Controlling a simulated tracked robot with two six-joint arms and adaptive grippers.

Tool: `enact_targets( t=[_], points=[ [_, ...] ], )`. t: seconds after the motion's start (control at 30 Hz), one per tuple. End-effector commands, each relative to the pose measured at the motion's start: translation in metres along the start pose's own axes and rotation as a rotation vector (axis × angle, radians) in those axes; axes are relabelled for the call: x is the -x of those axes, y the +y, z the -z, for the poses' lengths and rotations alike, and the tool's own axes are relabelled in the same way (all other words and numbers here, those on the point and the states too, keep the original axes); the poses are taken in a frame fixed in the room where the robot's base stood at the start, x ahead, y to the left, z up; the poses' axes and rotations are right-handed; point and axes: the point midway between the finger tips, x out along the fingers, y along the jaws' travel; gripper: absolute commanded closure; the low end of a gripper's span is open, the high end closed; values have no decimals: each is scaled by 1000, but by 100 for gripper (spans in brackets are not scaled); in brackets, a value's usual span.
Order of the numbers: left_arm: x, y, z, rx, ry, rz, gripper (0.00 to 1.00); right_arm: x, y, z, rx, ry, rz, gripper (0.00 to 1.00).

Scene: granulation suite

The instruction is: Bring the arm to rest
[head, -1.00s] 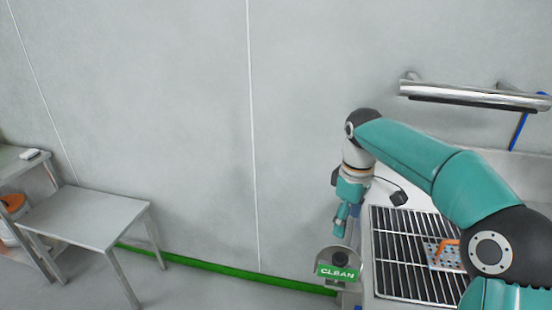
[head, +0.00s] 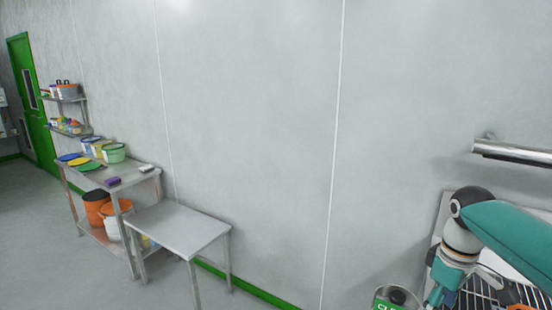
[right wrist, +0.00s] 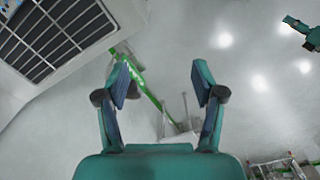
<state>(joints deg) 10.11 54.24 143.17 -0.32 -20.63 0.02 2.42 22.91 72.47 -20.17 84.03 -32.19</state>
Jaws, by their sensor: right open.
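My right arm (head: 510,235) comes in from the right edge of the head view, bent at the wrist and pointing down. Its gripper (head: 436,296) is low at the lower right, beside the sink unit, partly cut off by the frame. In the right wrist view the right gripper (right wrist: 164,82) has its two fingers wide apart with nothing between them. My left gripper is not in the head view.
A dark slatted grate (head: 480,298) lies beside the arm and also fills the upper left of the wrist view (right wrist: 55,35). A round holder with a green sign (head: 388,304) is close to the gripper. A bare steel table (head: 178,228) and a loaded shelf table (head: 140,172) stand left.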

Motion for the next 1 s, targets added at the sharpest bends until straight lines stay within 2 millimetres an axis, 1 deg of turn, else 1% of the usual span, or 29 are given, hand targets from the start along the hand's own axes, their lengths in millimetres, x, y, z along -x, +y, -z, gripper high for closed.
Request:
enact_targets(
  t=[0.03, 0.1, 0.17, 0.37, 0.47, 0.57, 0.67, 0.7, 0.77, 0.8, 0.87, 0.9, 0.97, 1.0],
  points=[
    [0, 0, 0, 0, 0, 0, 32, -3, -1, 2, 2, -1, 2, 32],
    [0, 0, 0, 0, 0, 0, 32, -19, -5, 10, 3, 3, 12, 32],
    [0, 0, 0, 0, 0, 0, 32, -31, -8, 16, 1, 9, 19, 32],
    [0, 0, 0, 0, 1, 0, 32, -79, -23, 36, -15, 34, 50, 32],
    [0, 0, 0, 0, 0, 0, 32, -110, -34, 44, -31, 49, 73, 32],
    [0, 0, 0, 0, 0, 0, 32, -146, -50, 51, -58, 66, 103, 32],
    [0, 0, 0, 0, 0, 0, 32, -191, -73, 55, -101, 85, 144, 32],
    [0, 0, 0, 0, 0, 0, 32, -214, -86, 54, -128, 90, 168, 32],
    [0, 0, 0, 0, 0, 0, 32, -249, -111, 50, -180, 102, 206, 32],
    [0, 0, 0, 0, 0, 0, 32, -273, -129, 45, -224, 109, 231, 32],
    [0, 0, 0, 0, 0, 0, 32, -305, -157, 34, -298, 118, 266, 32],
    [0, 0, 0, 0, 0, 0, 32, -323, -175, 24, -351, 122, 287, 32],
    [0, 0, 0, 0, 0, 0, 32, -346, -200, 8, -429, 124, 311, 32],
    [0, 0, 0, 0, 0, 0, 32, -357, -215, -4, -479, 124, 322, 32]
  ],
)
